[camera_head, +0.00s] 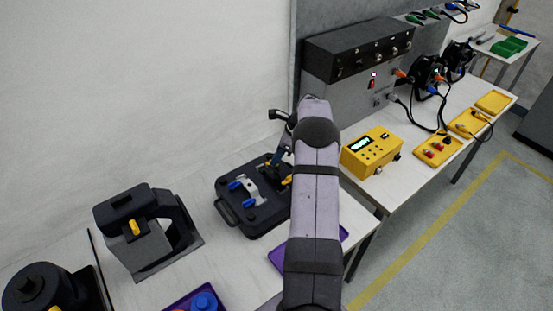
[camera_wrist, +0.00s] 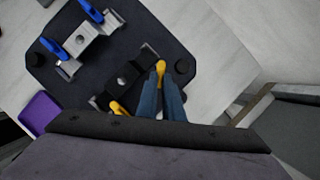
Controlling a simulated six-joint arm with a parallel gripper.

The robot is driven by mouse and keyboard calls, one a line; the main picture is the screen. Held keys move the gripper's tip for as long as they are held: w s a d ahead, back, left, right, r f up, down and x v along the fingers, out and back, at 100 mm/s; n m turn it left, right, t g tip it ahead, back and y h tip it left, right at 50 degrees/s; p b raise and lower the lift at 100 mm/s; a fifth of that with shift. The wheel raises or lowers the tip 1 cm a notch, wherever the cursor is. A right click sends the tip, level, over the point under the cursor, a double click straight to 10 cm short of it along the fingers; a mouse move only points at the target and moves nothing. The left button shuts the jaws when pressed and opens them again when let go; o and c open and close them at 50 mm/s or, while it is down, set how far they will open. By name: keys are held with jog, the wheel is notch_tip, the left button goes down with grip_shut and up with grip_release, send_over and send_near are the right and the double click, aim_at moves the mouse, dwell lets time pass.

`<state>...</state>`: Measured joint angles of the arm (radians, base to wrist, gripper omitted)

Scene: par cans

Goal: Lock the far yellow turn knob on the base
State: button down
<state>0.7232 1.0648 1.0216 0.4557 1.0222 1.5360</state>
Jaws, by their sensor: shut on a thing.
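The black base (camera_head: 262,222) lies on the table in the head view, and its dark plate (camera_wrist: 45,85) fills the upper left of the wrist view. One yellow turn knob (camera_wrist: 160,67) is at my gripper's (camera_wrist: 161,84) fingertips, which are shut on it. I take it as the far yellow knob.
A second clamp (camera_head: 250,190) with blue knobs (camera_head: 236,184) is on the base, left of the yellow ones. A black-grey device (camera_head: 140,225) stands to the left. A yellow meter box (camera_head: 370,152) and a dark panel unit (camera_head: 355,50) are to the right. Purple trays (camera_wrist: 40,112) lie near the base.

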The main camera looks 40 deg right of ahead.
jog(key=shift+w+d+n+g+y, duration=0.1)
jog(key=shift+n+g+y, duration=0.15)
jog(key=shift+n, duration=0.6)
jog(key=shift+d+n+g+y, duration=0.15)
jog(key=shift+n+y, duration=0.2)
jog(key=shift+n, duration=0.5)
jog(key=shift+a+n+g, duration=0.1)
jog(key=shift+n+g, duration=0.2)
jog(key=shift+n, duration=0.4)
jog(key=c, duration=2.2)
grip_release()
jog(key=shift+w+r+b, duration=0.1)
jog(key=shift+r+b, duration=0.35)
jog(key=shift+r+p, duration=2.3)
jog(key=shift+r, duration=2.25)
